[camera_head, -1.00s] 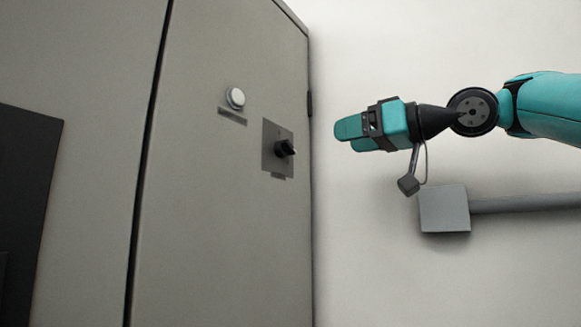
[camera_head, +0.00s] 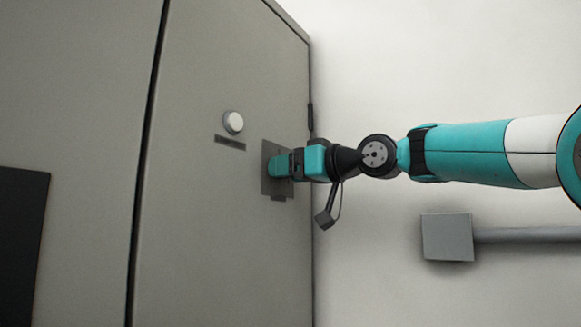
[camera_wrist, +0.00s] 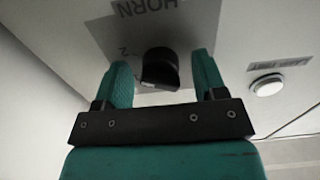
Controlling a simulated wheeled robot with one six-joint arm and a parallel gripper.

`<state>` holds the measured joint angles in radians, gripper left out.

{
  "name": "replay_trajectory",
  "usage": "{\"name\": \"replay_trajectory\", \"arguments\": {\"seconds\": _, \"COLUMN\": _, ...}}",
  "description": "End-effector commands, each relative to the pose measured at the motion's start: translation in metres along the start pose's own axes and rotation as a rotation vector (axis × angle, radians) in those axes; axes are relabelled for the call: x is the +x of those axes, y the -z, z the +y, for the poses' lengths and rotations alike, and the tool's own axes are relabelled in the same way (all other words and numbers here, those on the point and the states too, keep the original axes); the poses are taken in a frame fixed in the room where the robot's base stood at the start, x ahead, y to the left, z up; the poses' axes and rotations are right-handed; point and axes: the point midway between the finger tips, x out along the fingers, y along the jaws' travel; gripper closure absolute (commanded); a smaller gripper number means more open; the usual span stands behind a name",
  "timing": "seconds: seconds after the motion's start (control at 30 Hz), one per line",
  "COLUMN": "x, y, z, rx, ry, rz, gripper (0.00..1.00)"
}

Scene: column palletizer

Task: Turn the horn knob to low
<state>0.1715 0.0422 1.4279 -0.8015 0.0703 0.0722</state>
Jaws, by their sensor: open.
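The horn knob (camera_wrist: 160,68) is a black rotary knob on a grey plate (camera_wrist: 150,32) lettered "HORN" on the cabinet door. In the wrist view it sits between the two teal fingers of my gripper (camera_wrist: 162,82), with a gap to each finger. A "2" mark shows to the left of the knob. In the head view my gripper (camera_head: 277,166) is in front of the plate (camera_head: 267,180) and hides the knob. My gripper is open and holds nothing.
A white round button (camera_head: 233,122) with a label below it is on the same door, up and left of the plate. A grey wall box (camera_head: 447,237) with a conduit (camera_head: 525,235) is at lower right. A dark panel (camera_head: 20,245) is at far left.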

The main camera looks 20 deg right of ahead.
Motion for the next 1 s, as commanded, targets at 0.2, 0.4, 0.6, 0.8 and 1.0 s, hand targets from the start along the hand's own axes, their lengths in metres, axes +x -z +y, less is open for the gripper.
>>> {"name": "replay_trajectory", "arguments": {"seconds": 0.2, "x": -0.0003, "y": -0.0002, "z": 0.0001, "rx": 0.000, "ry": 0.000, "rz": 0.000, "gripper": 0.61}}
{"name": "replay_trajectory", "arguments": {"seconds": 0.4, "x": -0.0004, "y": -0.0001, "z": 0.0001, "rx": 0.000, "ry": 0.000, "rz": 0.000, "gripper": 0.84}}
{"name": "replay_trajectory", "arguments": {"seconds": 0.6, "x": -0.0005, "y": -0.0011, "z": 0.0002, "rx": -0.025, "ry": 0.000, "rz": 0.001, "gripper": 0.84}}
{"name": "replay_trajectory", "arguments": {"seconds": 0.8, "x": -0.0004, "y": -0.0036, "z": 0.0005, "rx": -0.113, "ry": 0.000, "rz": 0.002, "gripper": 0.84}}
{"name": "replay_trajectory", "arguments": {"seconds": 1.0, "x": -0.0004, "y": -0.0044, "z": 0.0007, "rx": -0.273, "ry": 0.000, "rz": 0.004, "gripper": 0.84}}
